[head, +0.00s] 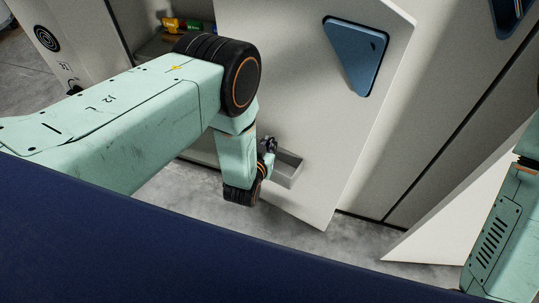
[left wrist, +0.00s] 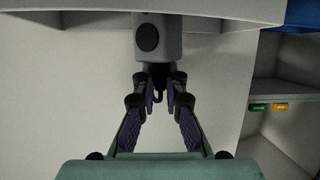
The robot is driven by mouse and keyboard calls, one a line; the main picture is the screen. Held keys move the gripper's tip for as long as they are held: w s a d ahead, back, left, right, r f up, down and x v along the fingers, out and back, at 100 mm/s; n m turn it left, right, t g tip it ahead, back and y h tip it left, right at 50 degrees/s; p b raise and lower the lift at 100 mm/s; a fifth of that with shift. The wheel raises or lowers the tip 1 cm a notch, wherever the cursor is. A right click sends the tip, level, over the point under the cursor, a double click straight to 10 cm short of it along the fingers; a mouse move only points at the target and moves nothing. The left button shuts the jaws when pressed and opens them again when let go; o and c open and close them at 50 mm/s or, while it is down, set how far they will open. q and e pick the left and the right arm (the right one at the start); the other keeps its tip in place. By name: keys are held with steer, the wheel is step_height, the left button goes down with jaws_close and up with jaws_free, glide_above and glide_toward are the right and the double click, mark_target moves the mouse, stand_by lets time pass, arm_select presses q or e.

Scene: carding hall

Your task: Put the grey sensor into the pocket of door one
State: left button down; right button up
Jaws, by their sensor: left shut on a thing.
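In the left wrist view the left gripper (left wrist: 158,88) is shut on the narrow dark end of the grey sensor (left wrist: 171,42), which has a round black spot. The sensor's far end overlaps a pale ledge (left wrist: 225,17), perhaps the pocket's. I cannot tell whether they touch. In the head view the sensor is mostly hidden at the fingers. My right gripper is out of view; only its arm shows at the right edge.
The blue triangular panel (head: 356,55) is set in the door's upper part. A shelf with yellow, green and red items (head: 187,25) lies behind my left arm. A slanted white panel (head: 450,220) stands at the right. Grey floor shows below the door.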

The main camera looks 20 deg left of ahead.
arm_select(q)
steer(key=f+b, duration=0.2)
steer(key=f, duration=0.3)
steer(key=shift+w+b, duration=0.2)
steer(key=shift+b, duration=0.2)
steer(key=shift+r, duration=0.15)
steer(key=c, duration=1.4)
jaws_free()
steer(key=p+v, duration=0.5)
steer(key=v, duration=0.7)
